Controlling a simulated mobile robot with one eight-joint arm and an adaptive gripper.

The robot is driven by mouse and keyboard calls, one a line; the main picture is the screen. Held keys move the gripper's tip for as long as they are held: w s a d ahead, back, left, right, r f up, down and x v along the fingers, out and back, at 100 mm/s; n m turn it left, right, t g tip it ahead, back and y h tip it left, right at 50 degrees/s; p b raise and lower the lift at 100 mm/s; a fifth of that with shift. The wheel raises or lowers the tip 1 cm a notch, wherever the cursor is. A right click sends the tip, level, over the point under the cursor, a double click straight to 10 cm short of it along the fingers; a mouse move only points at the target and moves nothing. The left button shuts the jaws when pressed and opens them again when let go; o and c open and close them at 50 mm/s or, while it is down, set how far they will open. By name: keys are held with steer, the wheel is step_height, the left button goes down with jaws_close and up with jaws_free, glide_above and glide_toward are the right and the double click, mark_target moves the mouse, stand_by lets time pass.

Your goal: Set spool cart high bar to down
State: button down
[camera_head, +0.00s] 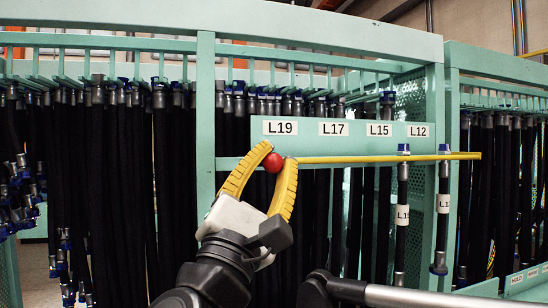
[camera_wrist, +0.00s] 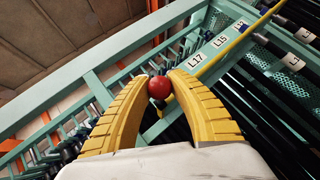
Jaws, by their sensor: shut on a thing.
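The high bar (camera_head: 340,160) is a thin yellow rod lying level across the green rack, just below the labels L19, L17, L15 and L12. It also shows in the wrist view (camera_wrist: 232,46), running to the upper right. Its left end carries a red ball knob (camera_head: 273,162), also seen in the wrist view (camera_wrist: 159,88). My gripper (camera_head: 272,163) has yellow ribbed fingers closed around the red knob from both sides. Part of the knob is hidden by the fingers. Two black hoses (camera_head: 403,190) with blue and silver ends hang at the bar's right part.
The green rack (camera_head: 330,38) holds many black hoses (camera_head: 120,190) hanging close together behind and left of my gripper. A green label plate (camera_head: 350,130) sits just above the bar. A second rack section (camera_head: 505,70) with hoses stands at the right.

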steer(key=shift+s+f, duration=0.2)
steer(key=shift+f, duration=0.25)
steer(key=c, duration=1.2)
jaws_free()
steer(key=shift+o, duration=0.5)
steer(key=shift+r, duration=0.1)
steer(key=shift+a, duration=0.1)
steer(key=v, duration=1.2)
steer(key=shift+r, duration=0.1)
